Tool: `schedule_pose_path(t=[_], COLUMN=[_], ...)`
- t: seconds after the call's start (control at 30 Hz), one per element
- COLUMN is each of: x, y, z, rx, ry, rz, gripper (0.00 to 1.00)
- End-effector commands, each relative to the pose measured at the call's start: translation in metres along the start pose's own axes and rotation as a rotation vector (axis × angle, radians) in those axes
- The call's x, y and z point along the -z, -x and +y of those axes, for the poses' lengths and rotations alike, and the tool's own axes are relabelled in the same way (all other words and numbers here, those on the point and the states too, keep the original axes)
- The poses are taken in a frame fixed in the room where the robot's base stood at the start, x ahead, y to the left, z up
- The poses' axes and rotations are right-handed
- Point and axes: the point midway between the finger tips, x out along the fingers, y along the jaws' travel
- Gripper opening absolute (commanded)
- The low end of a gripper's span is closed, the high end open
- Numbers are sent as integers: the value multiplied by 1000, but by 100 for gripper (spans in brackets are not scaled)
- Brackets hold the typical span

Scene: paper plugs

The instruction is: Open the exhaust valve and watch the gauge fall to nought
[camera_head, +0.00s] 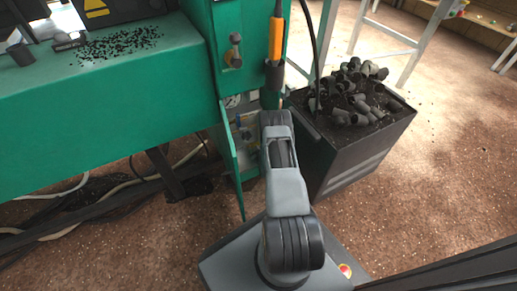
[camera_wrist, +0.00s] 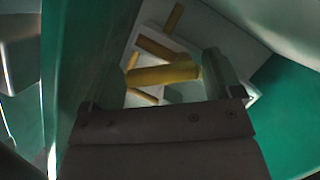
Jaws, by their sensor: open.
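In the wrist view my gripper (camera_wrist: 163,80) is open, with its two pale green fingers apart. A yellow bar (camera_wrist: 165,75) lies across the gap between the fingertips; I cannot tell whether they touch it, or whether it is the exhaust valve's handle. More yellow pipe-like pieces (camera_wrist: 155,48) show beyond it on a pale panel. In the head view my arm reaches into the open green cabinet (camera_head: 222,70), and the gripper is hidden there. A small round pale face, perhaps the gauge (camera_head: 233,101), shows at the cabinet opening; its reading is too small to tell.
The cabinet's open green door (camera_head: 232,165) stands close left of my arm. A dark bin (camera_head: 350,150) of grey plugs (camera_head: 350,95) stands close on the right. An orange-handled tool (camera_head: 276,38) hangs above. A green machine bed (camera_head: 90,110) fills the left.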

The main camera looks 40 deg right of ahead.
Motion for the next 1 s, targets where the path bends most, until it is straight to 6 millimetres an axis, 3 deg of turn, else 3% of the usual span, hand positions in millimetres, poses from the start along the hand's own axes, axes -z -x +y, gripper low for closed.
schedule_pose_path(t=[0.43,0.77,1.0], x=[1,0,0], y=[-6,-6,-6], z=[0,0,0], rx=[0,1,11], ry=[0,0,-23], rz=[0,0,0], gripper=[84,53,51])
